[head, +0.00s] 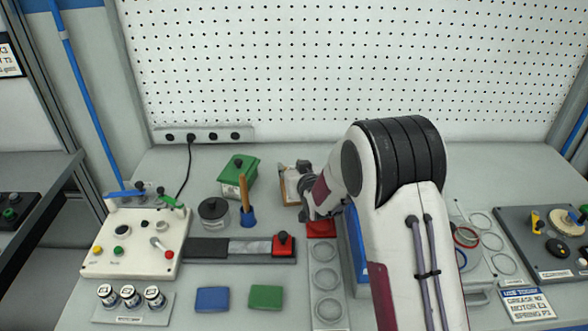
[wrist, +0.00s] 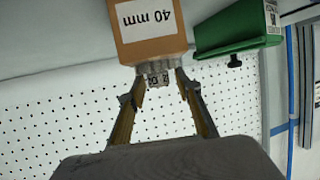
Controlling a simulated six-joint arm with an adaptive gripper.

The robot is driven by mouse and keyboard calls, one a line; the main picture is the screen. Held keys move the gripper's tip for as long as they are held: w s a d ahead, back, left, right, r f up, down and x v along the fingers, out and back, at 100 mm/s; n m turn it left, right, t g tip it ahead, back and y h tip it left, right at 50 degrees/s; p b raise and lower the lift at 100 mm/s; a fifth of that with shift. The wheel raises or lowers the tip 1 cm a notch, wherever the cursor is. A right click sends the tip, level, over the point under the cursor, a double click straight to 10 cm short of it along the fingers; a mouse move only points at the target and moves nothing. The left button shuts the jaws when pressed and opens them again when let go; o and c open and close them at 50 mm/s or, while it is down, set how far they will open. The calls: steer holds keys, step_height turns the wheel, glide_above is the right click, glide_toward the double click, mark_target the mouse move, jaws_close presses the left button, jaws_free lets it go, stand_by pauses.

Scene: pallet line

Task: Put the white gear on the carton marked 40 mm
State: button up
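The carton (wrist: 150,45) is brown and its white label reads 40 mm, upside down in the wrist view. In the head view the carton (head: 290,188) stands in the middle, partly hidden by my arm. A pale grey-white ridged piece, seemingly the white gear (wrist: 159,79), is at the carton's top face in the wrist view. Whether it touches the carton I cannot tell. My gripper (wrist: 160,85) has its fingertips apart, one at each side of this piece. Whether they press on it is unclear. In the head view my gripper (head: 306,198) is beside the carton and the gear is hidden.
A green box (head: 238,174) with a black knob stands left of the carton. A dark round jar (head: 214,213) and a blue holder (head: 247,217) are in front of it. A control panel (head: 135,243) is at left. A grey tray (head: 327,280) with round recesses lies in front.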

steer(key=shift+r, duration=0.2)
steer(key=shift+s+d+r, duration=0.15)
steer(key=shift+s+r, duration=0.05)
steer(key=shift+s, duration=0.3)
steer(key=v, duration=1.1)
stand_by(0.5)
steer(key=s+d+r+m+g+h, duration=0.1)
steer(key=s+d+r+g+h, duration=0.1)
steer(key=s+d+r, duration=0.4)
steer(key=s+d+r+g, duration=0.1)
steer(key=s+d+g, duration=0.1)
steer(key=s, duration=0.9)
steer(key=s+d+r+m+g+h, duration=0.1)
steer(key=s+d, duration=0.1)
steer(key=s, duration=0.9)
steer(key=s+d+r+m+g, duration=0.1)
steer(key=s+d+r+g, duration=0.1)
steer(key=s, duration=1)
steer(key=shift+d+g+h, duration=0.3)
steer(key=shift+d, duration=0.25)
